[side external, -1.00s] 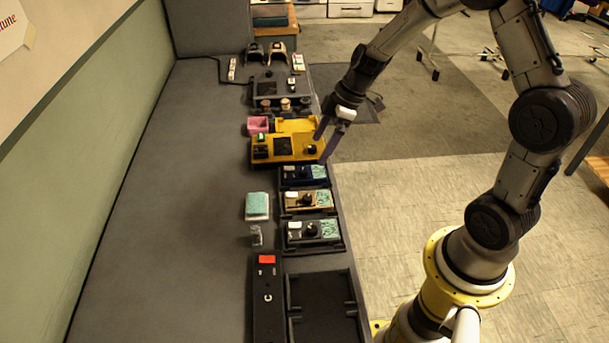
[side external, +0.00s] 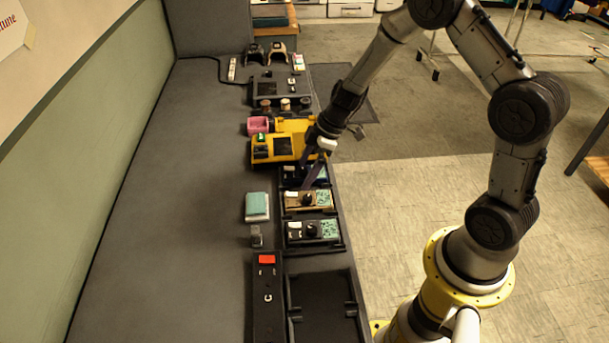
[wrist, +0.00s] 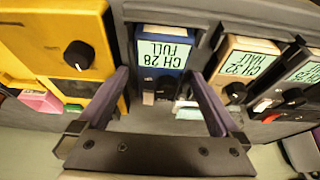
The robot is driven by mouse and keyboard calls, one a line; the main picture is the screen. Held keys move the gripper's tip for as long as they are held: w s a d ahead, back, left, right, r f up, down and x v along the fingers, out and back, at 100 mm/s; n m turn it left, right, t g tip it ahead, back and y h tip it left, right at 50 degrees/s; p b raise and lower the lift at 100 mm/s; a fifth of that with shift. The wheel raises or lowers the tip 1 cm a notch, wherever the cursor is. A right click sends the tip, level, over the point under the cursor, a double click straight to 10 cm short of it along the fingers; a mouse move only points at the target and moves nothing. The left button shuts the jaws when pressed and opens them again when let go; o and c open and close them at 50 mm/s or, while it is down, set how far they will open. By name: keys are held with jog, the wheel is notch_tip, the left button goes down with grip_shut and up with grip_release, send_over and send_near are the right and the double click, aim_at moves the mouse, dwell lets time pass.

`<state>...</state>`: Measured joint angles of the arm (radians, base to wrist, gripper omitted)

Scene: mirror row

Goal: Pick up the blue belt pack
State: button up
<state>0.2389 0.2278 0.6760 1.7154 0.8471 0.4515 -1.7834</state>
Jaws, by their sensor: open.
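The blue belt pack (wrist: 165,56) has a pale green label reading "CH 28 FULL" and a dark knob, and lies in a black tray slot. In the side view the blue belt pack (side external: 291,173) is partly hidden behind my fingers, just in front of the yellow unit. My gripper (side external: 308,182) is low over it with its fingers pointing down. In the wrist view my gripper (wrist: 160,75) is open, with one finger on each side of the pack. I cannot tell whether the fingers touch it.
A yellow unit (side external: 268,150) sits close on one side. A tan belt pack (side external: 296,200) labelled "CH 32" sits on the other, with a dark pack (side external: 297,230) beyond. A pink box (side external: 258,124) and a teal pad (side external: 256,206) are nearby. The empty black tray (side external: 322,300) is clear.

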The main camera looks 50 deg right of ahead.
jog(key=c, duration=1.5)
jog(key=shift+r, duration=0.1)
jog(key=shift+c, duration=0.2)
